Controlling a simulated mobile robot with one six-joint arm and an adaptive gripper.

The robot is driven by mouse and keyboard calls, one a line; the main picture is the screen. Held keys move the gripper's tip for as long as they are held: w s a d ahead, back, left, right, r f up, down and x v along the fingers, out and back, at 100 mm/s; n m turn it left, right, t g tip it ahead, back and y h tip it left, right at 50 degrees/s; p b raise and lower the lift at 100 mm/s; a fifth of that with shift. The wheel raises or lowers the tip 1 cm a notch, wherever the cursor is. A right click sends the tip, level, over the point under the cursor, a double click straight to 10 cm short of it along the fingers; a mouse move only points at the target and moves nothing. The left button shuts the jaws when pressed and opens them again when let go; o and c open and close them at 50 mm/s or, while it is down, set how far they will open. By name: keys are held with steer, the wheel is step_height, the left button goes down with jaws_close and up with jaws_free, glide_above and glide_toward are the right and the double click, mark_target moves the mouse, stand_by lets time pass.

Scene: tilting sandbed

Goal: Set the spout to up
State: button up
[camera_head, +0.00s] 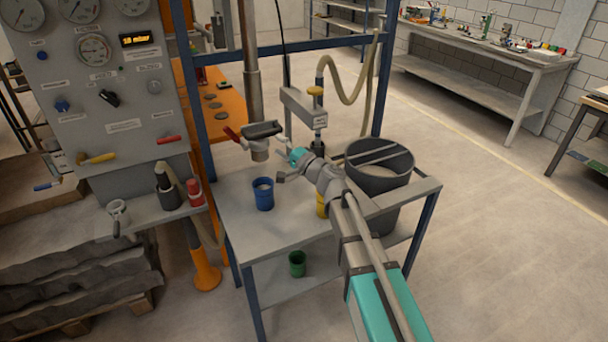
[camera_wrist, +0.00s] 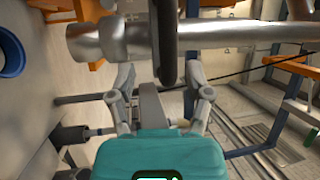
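A vertical metal pipe (camera_head: 251,75) stands over the table. Near its lower end is a black bar (camera_head: 262,130), lying roughly level, with a red lever (camera_head: 231,133) to its left. No part is labelled as the spout, and I cannot tell for certain which it is; the black bar seems likeliest. In the wrist view the pipe (camera_wrist: 245,32) runs sideways and the black bar (camera_wrist: 168,40) crosses in front of it. My gripper (camera_head: 281,167) is beside the pipe's lower end. Its fingers (camera_wrist: 161,78) are spread, with the black bar just beyond the tips; contact is unclear.
A blue cup (camera_head: 263,196) stands below the pipe. A grey bracket (camera_head: 301,106) with a yellow knob (camera_head: 315,91) is close behind my gripper. A black bucket (camera_head: 392,189) stands right, a yellow cup (camera_head: 321,206) is partly hidden by my arm, and a green cup (camera_head: 297,262) is lower.

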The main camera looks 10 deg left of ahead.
steer(key=s+d+f+n+g+h+p, duration=0.1)
steer(key=s+d+f+n+g, duration=0.2)
steer(key=s+d, duration=0.4)
steer(key=shift+d, duration=0.45)
steer(key=shift+f, duration=0.1)
stand_by(0.4)
step_height(320, 180, up, 8)
steer(key=w+a+m+h+p, duration=0.1)
steer(key=m+p, duration=0.3)
steer(key=p, duration=0.6)
steer(key=shift+w+a+m+t+h, duration=0.3)
steer(key=shift+w+a+t+h, duration=0.1)
steer(key=shift+w+h, duration=0.4)
steer(key=shift+f, duration=0.2)
